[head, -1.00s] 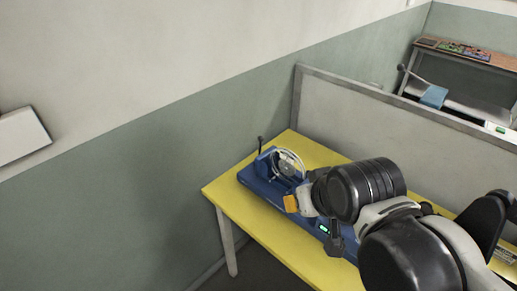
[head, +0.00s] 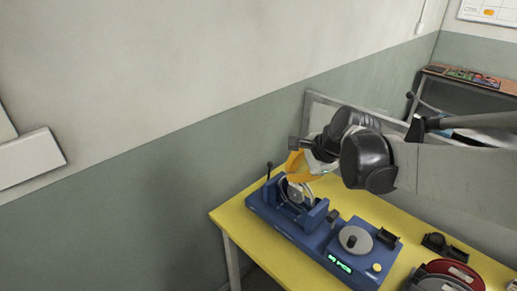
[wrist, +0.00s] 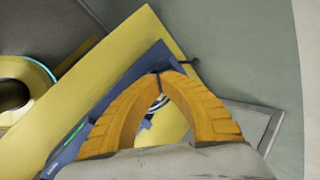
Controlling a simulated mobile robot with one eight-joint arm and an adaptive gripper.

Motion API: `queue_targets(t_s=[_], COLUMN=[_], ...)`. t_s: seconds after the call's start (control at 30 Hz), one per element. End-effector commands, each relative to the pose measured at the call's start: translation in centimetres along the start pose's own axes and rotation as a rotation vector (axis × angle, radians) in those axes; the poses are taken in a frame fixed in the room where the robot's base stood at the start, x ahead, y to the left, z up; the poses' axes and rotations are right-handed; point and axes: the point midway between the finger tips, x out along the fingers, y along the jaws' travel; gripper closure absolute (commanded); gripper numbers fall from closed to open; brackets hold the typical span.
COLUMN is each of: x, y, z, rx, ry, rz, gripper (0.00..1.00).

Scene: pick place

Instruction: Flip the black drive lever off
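The blue machine (head: 285,228) sits on the yellow table, with a pale wheel (head: 303,196) in its left part. A thin black lever (head: 269,171) stands roughly upright at its far left end. In the wrist view a small dark stick, likely this lever (wrist: 189,62), shows just beyond the fingertips to the right. My gripper (head: 292,176) has orange-yellow fingers and is above and right of the lever, apart from it in the head view. In the wrist view my gripper (wrist: 160,77) has its fingertips together with nothing between them. The fingers partly hide the wheel.
The yellow table (head: 232,217) has a grey partition (head: 318,108) behind it. A grey disc (head: 355,239), a green display (head: 340,264) and a black block (head: 387,237) are on the machine's right part. Red round items (head: 455,268) lie at the right.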

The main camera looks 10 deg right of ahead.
Motion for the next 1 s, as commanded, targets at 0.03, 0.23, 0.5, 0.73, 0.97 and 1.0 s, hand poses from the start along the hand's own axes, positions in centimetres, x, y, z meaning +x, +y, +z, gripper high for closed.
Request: queue_targets(t_s=[0.03,0.23,0.5,0.73,0.97,1.0], x=[1.2,5.6,8.8,9.1,9.3,9.7], y=[-1.2,-4.3,-5.7,-5.8,-5.8,-5.8], z=[-1.1,-4.5,-7.2,-7.4,-7.3,-7.3], rx=[0.115,0.565,0.880,0.913,0.910,0.910], ry=[-0.019,-0.108,-0.176,-0.183,-0.182,-0.183], rz=[-0.003,-0.001,0.016,0.019,0.019,0.019], gripper=[1.00,1.00,1.00,1.00,1.00,1.00])
